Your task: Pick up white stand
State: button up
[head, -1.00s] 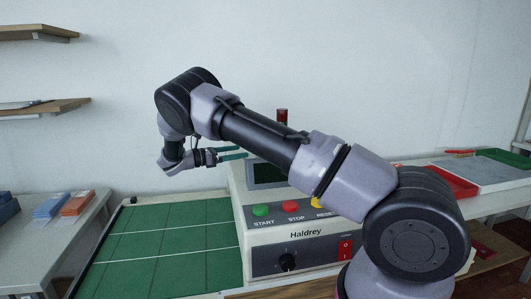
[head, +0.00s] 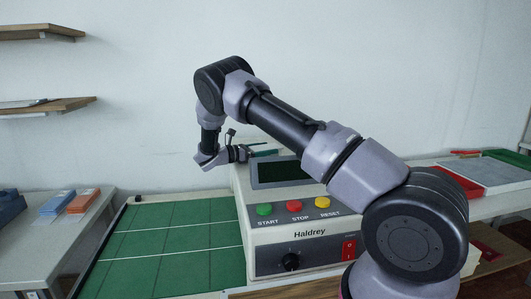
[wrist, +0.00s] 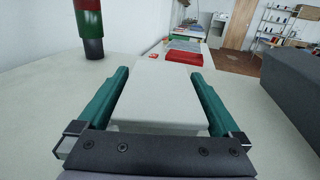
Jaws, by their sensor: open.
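The white stand (wrist: 165,95) shows in the wrist view as a pale, flat-topped block on the light top surface. It lies between the two green fingers of my gripper (wrist: 160,72), which are open with one finger on each side of it. I cannot tell whether either finger touches it. In the head view my gripper (head: 262,149) is low over the top of the Haldrey machine (head: 300,250), behind its dark screen (head: 280,171). I cannot make out the stand in the head view.
A red, green and black signal light (wrist: 92,28) stands to the left in the wrist view. A dark box-like block (wrist: 292,88) is close on the right. A red tray (wrist: 185,58) lies beyond. Green mat (head: 165,240) is left of the machine.

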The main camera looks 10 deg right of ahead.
jog(key=c, duration=1.2)
